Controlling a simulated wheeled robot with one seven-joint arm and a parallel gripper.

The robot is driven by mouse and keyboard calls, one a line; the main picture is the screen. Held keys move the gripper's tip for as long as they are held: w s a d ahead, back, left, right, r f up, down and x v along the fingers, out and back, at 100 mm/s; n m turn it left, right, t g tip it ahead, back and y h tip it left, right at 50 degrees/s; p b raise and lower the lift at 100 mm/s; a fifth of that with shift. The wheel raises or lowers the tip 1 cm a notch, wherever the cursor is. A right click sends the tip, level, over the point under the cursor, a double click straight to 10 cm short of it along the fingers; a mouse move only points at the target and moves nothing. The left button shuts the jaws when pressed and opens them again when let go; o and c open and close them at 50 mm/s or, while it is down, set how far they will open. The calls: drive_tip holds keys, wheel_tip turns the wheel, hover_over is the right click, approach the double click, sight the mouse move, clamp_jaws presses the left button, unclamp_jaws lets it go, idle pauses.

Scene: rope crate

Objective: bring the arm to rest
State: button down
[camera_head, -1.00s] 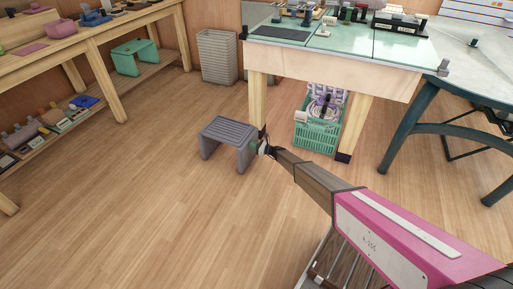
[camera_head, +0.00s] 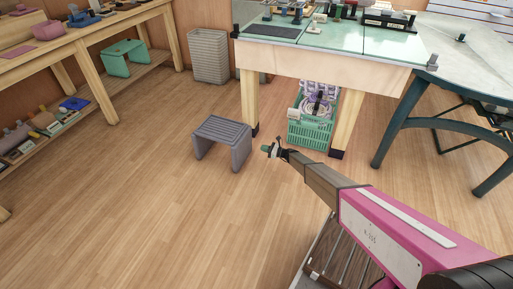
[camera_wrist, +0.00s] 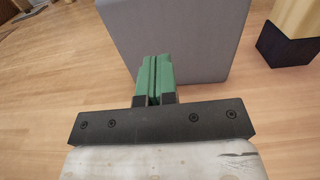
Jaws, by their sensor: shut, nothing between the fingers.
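My gripper (camera_head: 266,149) is at the end of my pink and brown arm, out in front over the wooden floor. It is just right of the grey stool (camera_head: 224,131) in the head view. In the wrist view its green fingers (camera_wrist: 155,78) are together with nothing between them. The grey side of the stool (camera_wrist: 180,30) fills the view beyond the fingertips. I cannot tell how large the gap between them is.
A green crate (camera_head: 309,134) holding rope-like coils stands under the glass-topped table (camera_head: 312,60). A table leg (camera_head: 249,100) is behind my gripper. A round grey table (camera_head: 470,60) stands at right, a wooden bench (camera_head: 95,40) at left. Floor at left front is clear.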

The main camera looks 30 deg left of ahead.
drive_tip(key=shift+v, duration=0.95)
drive_tip(key=s+d+r+n+h, duration=0.1)
drive_tip(key=d+r+n+h, duration=0.2)
drive_tip(key=d+r, duration=0.65)
drive_tip(key=d+r+n+t+h, duration=0.1)
drive_tip(key=d+r+n+h, duration=0.2)
drive_tip(key=d, duration=1.2)
drive_tip(key=s+d+r+n+h, duration=0.1)
drive_tip(key=d+r+n+h, duration=0.15)
drive_tip(key=d+r, duration=0.75)
drive_tip(key=s+d+r+n+t+h, duration=0.1)
drive_tip(key=s+d+r, duration=0.4)
drive_tip(key=d, duration=0.9)
drive_tip(key=s+d+r+n+t+h, duration=0.1)
drive_tip(key=s+d+r+n+h, duration=0.2)
drive_tip(key=d, duration=1.1)
drive_tip(key=s+d+r+n+t+h, duration=0.1)
drive_tip(key=s+d+r+n+h, duration=0.2)
drive_tip(key=d, duration=1.1)
drive_tip(key=s+r+h, duration=0.2)
drive_tip(key=s+r, duration=0.1)
drive_tip(key=s, duration=0.1)
drive_tip(key=shift+s+d+r, duration=0.25)
drive_tip(key=shift+r, duration=0.05)
